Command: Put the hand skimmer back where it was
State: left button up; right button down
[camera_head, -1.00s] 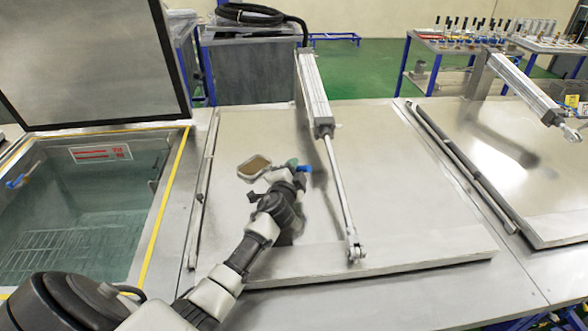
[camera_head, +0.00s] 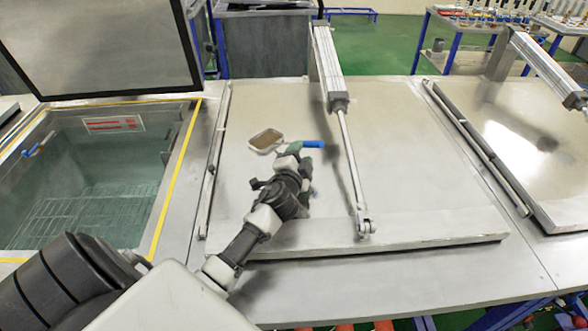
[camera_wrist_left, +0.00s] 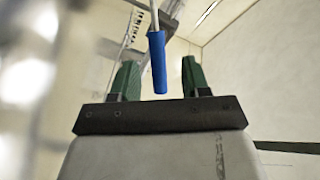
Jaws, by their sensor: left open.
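The hand skimmer, with a tan flat head (camera_head: 266,141) in a pale frame and a blue handle (camera_head: 312,144), shows on the closed metal lid (camera_head: 420,150) in the head view. My left gripper (camera_head: 296,152) is at the handle's near side, its green fingers open. In the left wrist view the blue handle (camera_wrist_left: 157,60) shows between the two open green fingers (camera_wrist_left: 160,72), with a gap on each side. How deep the handle lies between them I cannot tell. My right gripper is not in view.
An open tank (camera_head: 95,170) of water with a wire rack stands to the left, its raised lid (camera_head: 100,45) behind. A blue-handled fitting (camera_head: 38,145) is on its left wall. A pneumatic cylinder (camera_head: 328,65) and rod cross the closed lid right of my gripper.

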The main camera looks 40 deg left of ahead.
pick_arm(q)
jog(key=v, duration=0.5)
jog(key=shift+s+b, duration=0.1)
jog(key=shift+b, duration=0.3)
jog(key=shift+s+d, duration=0.25)
jog(key=shift+s, duration=0.45)
jog(key=shift+r, duration=0.1)
